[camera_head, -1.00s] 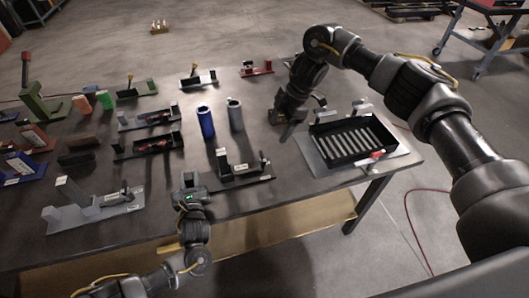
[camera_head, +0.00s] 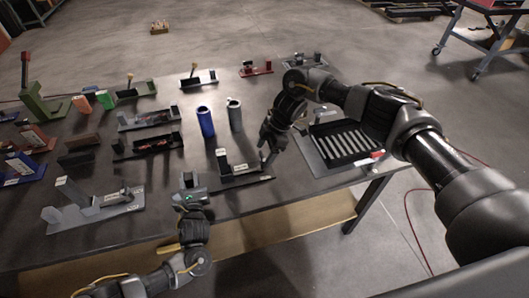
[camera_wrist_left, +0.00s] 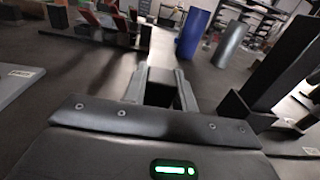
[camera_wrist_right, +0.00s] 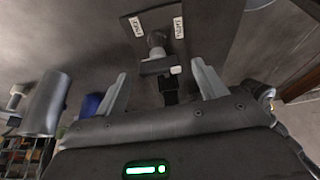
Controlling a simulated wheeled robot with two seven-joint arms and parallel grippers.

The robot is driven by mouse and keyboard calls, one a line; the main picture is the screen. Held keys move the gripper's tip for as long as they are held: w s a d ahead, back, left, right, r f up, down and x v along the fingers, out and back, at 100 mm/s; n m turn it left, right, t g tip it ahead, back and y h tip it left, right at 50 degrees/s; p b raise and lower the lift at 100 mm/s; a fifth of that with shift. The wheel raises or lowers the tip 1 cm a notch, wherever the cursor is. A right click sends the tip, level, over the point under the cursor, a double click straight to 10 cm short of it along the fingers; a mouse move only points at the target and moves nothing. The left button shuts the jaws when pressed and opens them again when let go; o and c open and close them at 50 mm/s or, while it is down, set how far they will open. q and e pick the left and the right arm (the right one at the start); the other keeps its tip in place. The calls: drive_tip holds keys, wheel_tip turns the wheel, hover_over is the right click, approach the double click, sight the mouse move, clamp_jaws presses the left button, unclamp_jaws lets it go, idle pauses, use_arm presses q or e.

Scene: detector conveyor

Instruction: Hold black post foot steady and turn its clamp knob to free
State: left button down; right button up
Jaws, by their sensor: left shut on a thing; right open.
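The black post foot (camera_head: 248,181) lies near the table's front, with an upright block (camera_head: 222,161) at its left end and white labels. My left gripper (camera_head: 189,180) is left of it, shut on a dark block (camera_wrist_left: 160,92); whether this belongs to the foot cannot be told. In the left wrist view the foot's upright (camera_wrist_left: 285,65) stands to the right.
A blue cylinder (camera_head: 205,122) and a grey cylinder (camera_head: 235,115) stand behind the foot. A black slotted tray (camera_head: 343,142) is at the right. A grey fixture (camera_head: 95,210) is at the left front; several other fixtures fill the table's left and back.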

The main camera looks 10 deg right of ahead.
drive_tip(key=shift+a+f, duration=0.2)
drive_tip(key=shift+f, duration=0.25)
drive_tip(key=c, duration=1)
